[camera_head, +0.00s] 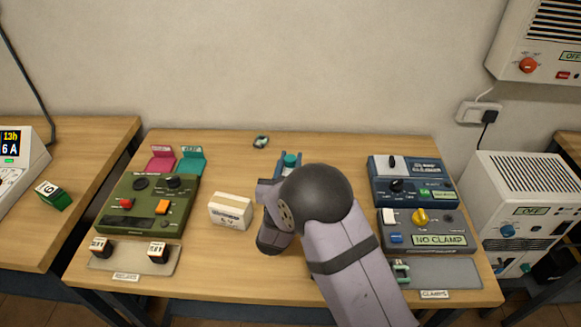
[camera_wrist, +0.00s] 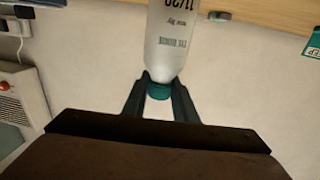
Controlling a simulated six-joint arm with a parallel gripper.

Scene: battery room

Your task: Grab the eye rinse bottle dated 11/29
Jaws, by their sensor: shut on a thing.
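My gripper (camera_wrist: 160,84) is shut on a clear, whitish eye rinse bottle (camera_wrist: 172,40) with a teal cap. In the wrist view the bottle shows upside down, its cap between the two dark fingers. Its print shows the words for eye rinse and a date beginning 11/, partly cut by the top edge; I cannot read the last digits surely.
A white box (camera_head: 231,211) stands left of my arm. A green device (camera_head: 148,206) is at the left, with pink (camera_head: 161,163) and teal (camera_head: 193,165) holders behind. Blue (camera_head: 411,187) and grey (camera_head: 424,231) clamp devices stand at the right. A small round object (camera_head: 261,142) lies near the wall.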

